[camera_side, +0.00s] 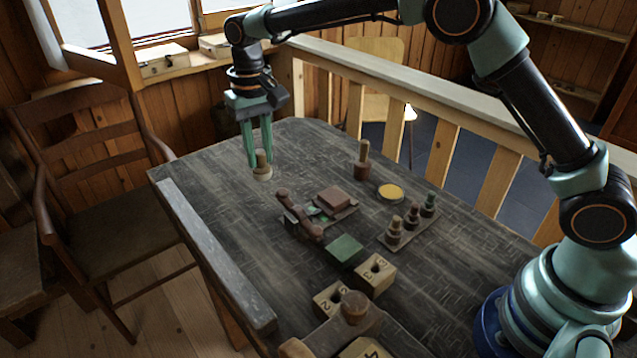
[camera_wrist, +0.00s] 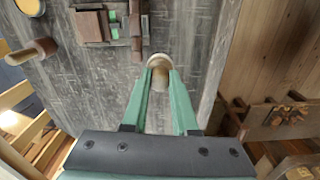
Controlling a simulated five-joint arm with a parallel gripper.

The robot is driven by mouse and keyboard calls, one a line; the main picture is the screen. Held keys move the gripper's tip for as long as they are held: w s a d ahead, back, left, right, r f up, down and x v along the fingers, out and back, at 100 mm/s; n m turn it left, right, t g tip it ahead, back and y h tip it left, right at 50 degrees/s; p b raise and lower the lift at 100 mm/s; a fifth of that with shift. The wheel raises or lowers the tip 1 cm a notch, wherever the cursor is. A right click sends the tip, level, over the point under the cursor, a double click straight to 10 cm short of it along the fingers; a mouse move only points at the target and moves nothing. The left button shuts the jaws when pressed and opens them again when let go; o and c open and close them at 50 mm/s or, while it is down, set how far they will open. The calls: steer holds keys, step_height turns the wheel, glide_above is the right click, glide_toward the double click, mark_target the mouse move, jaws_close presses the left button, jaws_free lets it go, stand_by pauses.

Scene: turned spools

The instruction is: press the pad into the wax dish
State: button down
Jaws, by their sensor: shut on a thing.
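The pad (camera_side: 262,174) is a short wooden-handled piece with a pale, round bottom. My gripper (camera_side: 258,157) is shut on its handle, near the far left corner of the dark table. In the wrist view the pad (camera_wrist: 157,62) shows between the fingertips (camera_wrist: 160,75); its underside is hidden. I cannot tell whether it touches the table. The wax dish (camera_side: 390,192) is a small, round, yellow-filled dish, well to the right of my gripper. It also shows, cut off, at the top left of the wrist view (camera_wrist: 30,6). Nothing is on the wax.
A low fixture with a reddish block (camera_side: 334,199), a rack of several spools (camera_side: 409,228), a green block (camera_side: 345,248) and numbered blocks (camera_side: 374,275) stand nearer. The table around the pad is clear.

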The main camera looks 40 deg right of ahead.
steer(key=s+d+m, duration=0.3)
steer(key=s+d, duration=0.1)
steer(key=d, duration=0.5)
steer(key=s+d+m, duration=0.2)
steer(key=s+d, duration=0.1)
steer(key=d, duration=0.7)
steer(key=s+d+m, duration=0.3)
steer(key=s+d, duration=0.1)
steer(key=d, duration=0.5)
steer(key=shift+w+d+f, duration=0.1)
steer(key=shift+w+f, duration=0.05)
steer(key=shift+f, duration=2.7)
steer(key=shift+w+d+f, duration=0.1)
steer(key=shift+f, duration=2.7)
steer(key=shift+f, duration=0.65)
step_height(320, 180, up, 7)
steer(key=shift+r, duration=0.1)
